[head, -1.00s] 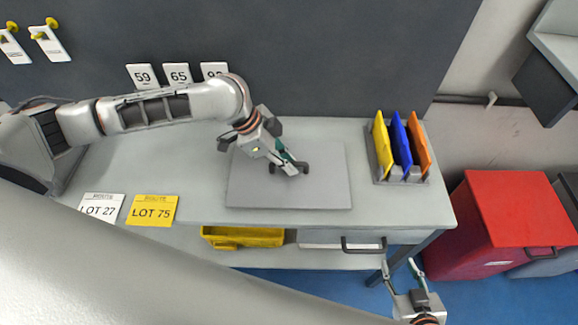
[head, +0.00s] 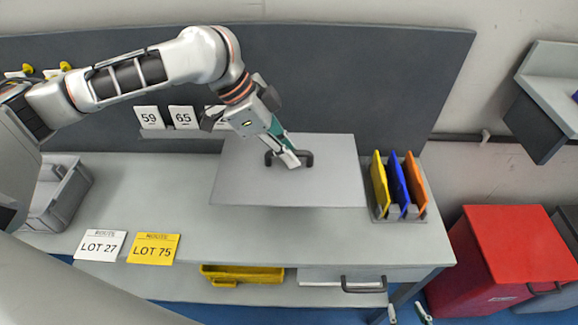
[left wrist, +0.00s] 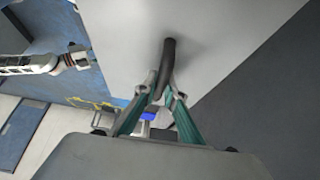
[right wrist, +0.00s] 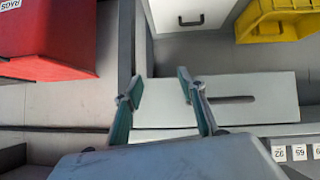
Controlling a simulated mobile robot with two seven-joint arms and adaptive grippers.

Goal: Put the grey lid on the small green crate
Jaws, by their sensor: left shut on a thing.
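The grey lid (head: 245,185) is a flat rectangular plate with a dark bar handle (head: 307,158) on top. My left gripper (head: 290,158) is shut on that handle, and the lid appears raised above the bench. In the left wrist view the fingers (left wrist: 163,92) pinch the dark handle (left wrist: 169,55), with the lid (left wrist: 215,35) behind it. My right gripper (head: 405,314) is low at the bottom edge of the head view. In the right wrist view its fingers (right wrist: 158,92) are apart with nothing between them. I see no small green crate in these frames.
A grey crate (head: 48,210) stands at the bench's left end. LOT 27 (head: 100,245) and LOT 75 (head: 153,248) cards lie at the front. A rack holds yellow, blue and orange plates (head: 399,186). A yellow bin (head: 245,274) sits below; a red bin (head: 510,250) stands right.

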